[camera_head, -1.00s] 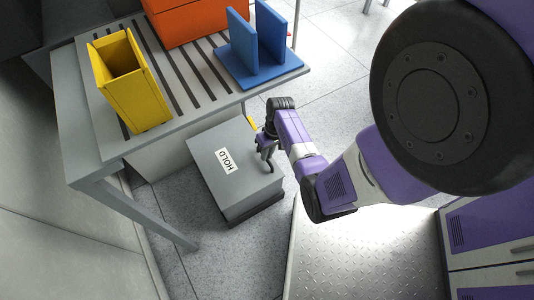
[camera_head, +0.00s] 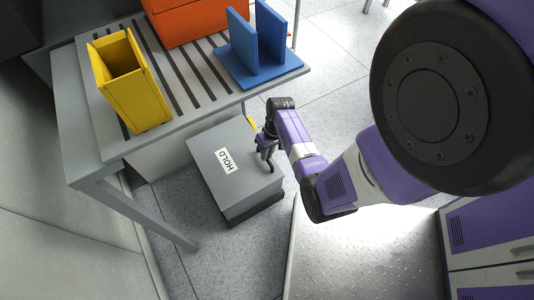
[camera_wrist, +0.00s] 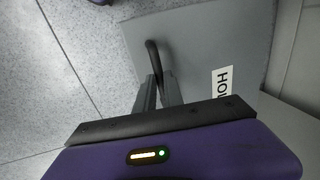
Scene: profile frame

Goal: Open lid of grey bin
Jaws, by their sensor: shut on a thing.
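The grey bin (camera_head: 236,182) stands on the floor partly under the table, with its flat grey lid (camera_head: 240,160) down on it. A white label reading HOLD (camera_head: 224,161) is on the lid; part of it also shows in the wrist view (camera_wrist: 222,82). A dark curved handle (camera_wrist: 152,52) stands at the lid's edge. My gripper (camera_wrist: 158,82) is shut on this handle, its two fingers on either side of the bar. In the head view my gripper (camera_head: 266,146) is at the bin's right side.
A grey slatted table (camera_head: 90,120) rises over the bin's far left side, its leg near the bin. On it are a yellow holder (camera_head: 132,85), an orange box (camera_head: 190,20) and a blue divider (camera_head: 258,50). The speckled floor (camera_head: 335,45) beyond my arm is open.

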